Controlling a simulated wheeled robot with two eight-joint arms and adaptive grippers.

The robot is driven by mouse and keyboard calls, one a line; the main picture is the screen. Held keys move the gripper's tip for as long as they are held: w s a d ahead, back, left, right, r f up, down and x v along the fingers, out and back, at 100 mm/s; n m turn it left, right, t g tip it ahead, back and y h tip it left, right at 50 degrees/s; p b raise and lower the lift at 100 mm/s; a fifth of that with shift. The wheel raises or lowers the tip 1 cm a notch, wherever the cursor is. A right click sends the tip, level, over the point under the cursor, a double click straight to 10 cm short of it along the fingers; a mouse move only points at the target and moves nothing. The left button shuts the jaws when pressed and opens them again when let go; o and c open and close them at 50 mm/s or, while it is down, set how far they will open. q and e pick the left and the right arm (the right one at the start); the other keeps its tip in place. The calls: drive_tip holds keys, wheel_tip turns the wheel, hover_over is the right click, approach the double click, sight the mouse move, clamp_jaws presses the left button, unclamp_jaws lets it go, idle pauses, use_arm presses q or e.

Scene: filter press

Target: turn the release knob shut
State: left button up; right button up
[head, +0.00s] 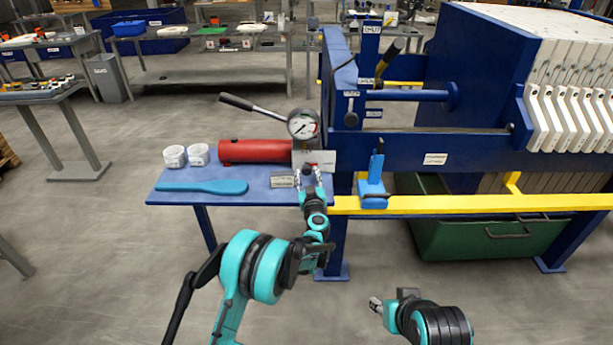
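The hand pump with a red cylinder (254,151), a round pressure gauge (303,124) and a long black-gripped lever (245,104) sits on the blue side shelf. A small dark red knob (311,166) shows low on the pump's pale block, under the gauge. My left gripper (309,174) is just in front of this knob, its two fingers apart and pointing at the block. Whether they touch the knob is too small to tell. My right gripper (375,304) is low at the front, away from the pump; its finger gap is unclear.
The blue shelf (260,196) also holds two white cups (186,155) and a blue paddle (202,187). A green bin (480,240) is under the press.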

use_arm(q)
drive_tip(key=shift+w+a, duration=0.1)
drive_tip(key=shift+w, duration=0.5)
drive_tip(key=c, duration=0.9)
drive_tip(key=shift+o, duration=0.2)
drive_tip(key=n, duration=0.4)
drive_tip(key=shift+r+n, duration=0.1)
drive_tip(key=shift+n, duration=0.2)
drive_tip(key=n, duration=0.4)
drive_tip(key=shift+a+g+h, duration=0.1)
drive_tip(key=shift+g+h, duration=0.3)
drive_tip(key=n, duration=0.4)
drive_tip(key=shift+s+a+h, duration=0.1)
drive_tip(key=shift+h, duration=0.3)
drive_tip(key=shift+n+h, duration=0.3)
drive_tip(key=shift+n, duration=1.7)
